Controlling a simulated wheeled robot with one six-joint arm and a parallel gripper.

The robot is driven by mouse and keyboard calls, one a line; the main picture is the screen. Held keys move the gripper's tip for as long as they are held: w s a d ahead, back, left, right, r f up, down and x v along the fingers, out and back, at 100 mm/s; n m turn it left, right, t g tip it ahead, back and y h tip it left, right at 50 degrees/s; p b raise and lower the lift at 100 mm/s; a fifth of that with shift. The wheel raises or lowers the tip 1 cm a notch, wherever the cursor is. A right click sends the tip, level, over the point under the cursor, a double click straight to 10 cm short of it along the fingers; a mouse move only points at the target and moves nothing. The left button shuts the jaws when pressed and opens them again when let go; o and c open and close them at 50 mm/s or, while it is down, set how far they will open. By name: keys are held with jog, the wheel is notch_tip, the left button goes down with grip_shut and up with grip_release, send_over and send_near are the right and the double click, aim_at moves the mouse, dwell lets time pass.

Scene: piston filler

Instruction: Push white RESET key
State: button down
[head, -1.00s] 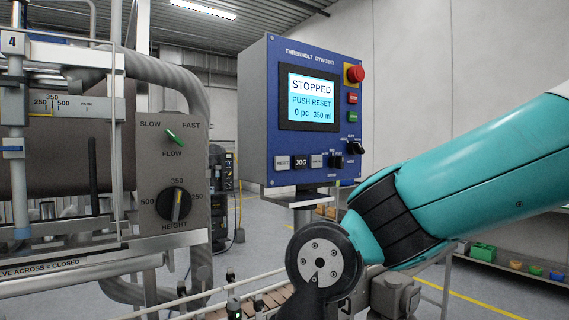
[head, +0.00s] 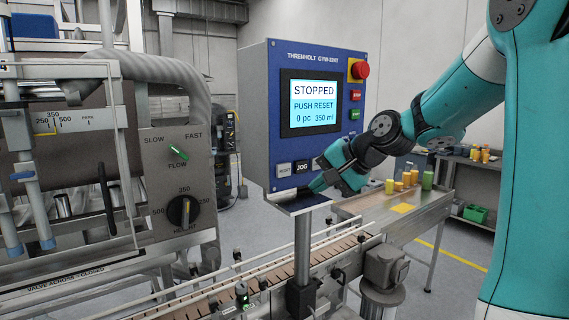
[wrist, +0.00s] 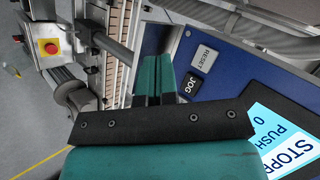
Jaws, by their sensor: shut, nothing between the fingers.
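The white RESET key (head: 284,170) sits at the lower left of the blue control panel (head: 262,100), left of the black JOG key (head: 302,167). The RESET key also shows in the wrist view (wrist: 204,57), with the JOG key (wrist: 190,85) beside it. The screen (head: 311,103) reads STOPPED, PUSH RESET, 0 pc, 350 ml. My gripper (head: 316,184) is shut and empty at the panel's lower edge, right of and below the RESET key. In the wrist view its fingers (wrist: 153,70) lie beside the keys, apart from RESET. The keys further right are hidden behind my gripper.
A red emergency stop knob (head: 359,70) and small red and green keys are at the panel's upper right. A conveyor (head: 250,285) runs below the panel.

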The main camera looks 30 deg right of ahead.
aim_at(284, 170)
jog(key=w, duration=0.3)
jog(key=w+p, duration=0.1)
jog(key=w, duration=0.3)
jog(key=shift+w+a+p, duration=0.2)
jog(key=shift+w+p, duration=0.05)
jog(key=shift+p, duration=0.05)
jog(key=shift+w, duration=0.65)
jog(key=shift+w, duration=0.15)
dwell(1.5)
jog(key=shift+w+p, duration=0.3)
jog(key=shift+p, duration=0.1)
jog(key=shift+w, duration=0.4)
dwell(0.4)
dwell(0.3)
jog(key=shift+s, duration=0.85)
